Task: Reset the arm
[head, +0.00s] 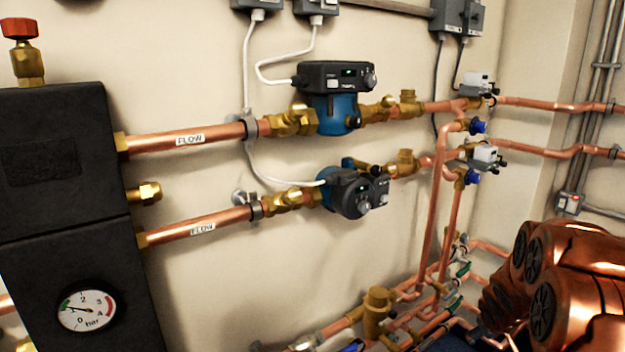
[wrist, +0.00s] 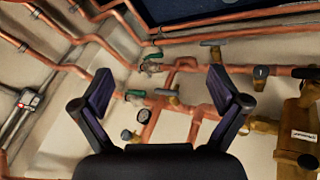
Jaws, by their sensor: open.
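My gripper (wrist: 162,100) shows in the wrist view with its two dark fingers spread wide apart and nothing between them. Behind the fingers, copper pipes and valves with green handles (wrist: 152,67) are seen at a tilt. I cannot tell how far the fingers are from the pipes. In the head view, my copper-coloured arm (head: 575,285) is at the lower right, beside the lower pipework. The gripper itself is not visible in the head view.
Two blue and black pumps (head: 335,112) sit on horizontal copper pipes on the wall. A black block with a pressure gauge (head: 86,310) stands at the left. Lower pipes carry a brass fitting (head: 377,310). A small dial (wrist: 126,135) and a brass body (wrist: 295,130) show near the fingers.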

